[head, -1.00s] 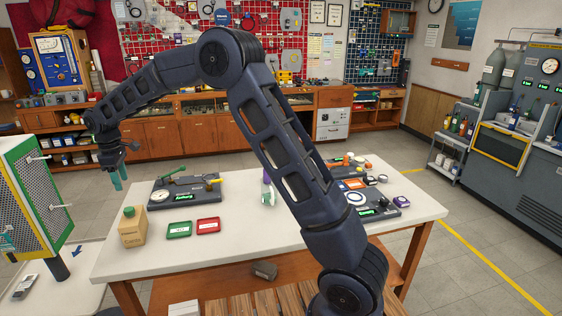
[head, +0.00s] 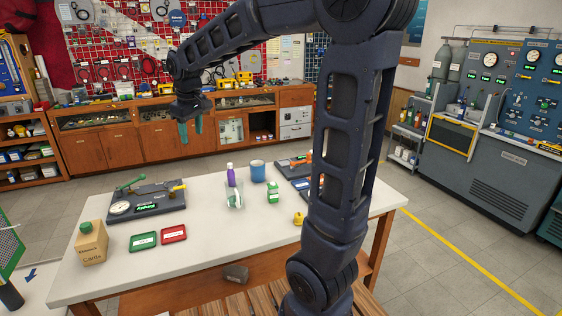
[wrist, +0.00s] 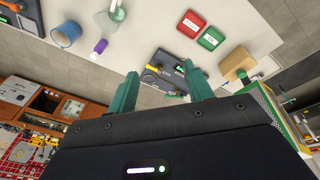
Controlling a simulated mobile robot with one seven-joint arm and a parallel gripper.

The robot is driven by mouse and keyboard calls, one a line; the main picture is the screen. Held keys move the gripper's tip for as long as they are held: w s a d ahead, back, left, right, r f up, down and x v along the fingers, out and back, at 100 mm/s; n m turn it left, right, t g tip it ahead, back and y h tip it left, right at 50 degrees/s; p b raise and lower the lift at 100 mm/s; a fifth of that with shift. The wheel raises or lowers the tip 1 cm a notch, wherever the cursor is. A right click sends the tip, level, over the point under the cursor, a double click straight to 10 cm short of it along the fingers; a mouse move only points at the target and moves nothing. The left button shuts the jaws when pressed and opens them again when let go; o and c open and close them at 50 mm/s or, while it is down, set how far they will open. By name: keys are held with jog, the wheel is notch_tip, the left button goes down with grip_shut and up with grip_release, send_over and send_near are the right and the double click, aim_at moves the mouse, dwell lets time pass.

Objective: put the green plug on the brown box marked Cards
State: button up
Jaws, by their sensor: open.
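The brown box marked Cards (head: 92,247) stands upright at the left front of the white table. The green plug (head: 85,227) rests on top of the box, at its upper left in the head view. My gripper (head: 190,128) is raised beyond the back edge of the table, clear of the box and plug. Its two teal fingers are apart, with nothing between them, as the wrist view (wrist: 161,88) also shows.
A green tray (head: 143,241) and a red tray (head: 173,234) lie right of the box. Behind them is a dark gauge fixture (head: 160,205). The table's front middle is clear.

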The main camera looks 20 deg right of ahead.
jog(key=s+d+f+m+t, duration=0.1)
jog(key=s+d+m, duration=0.3)
jog(key=s+d, duration=0.6)
jog(key=s+d+f+m+t, duration=0.1)
jog(key=s+d+f+m, duration=0.3)
jog(key=s+d, duration=0.7)
jog(key=shift+m, duration=0.4)
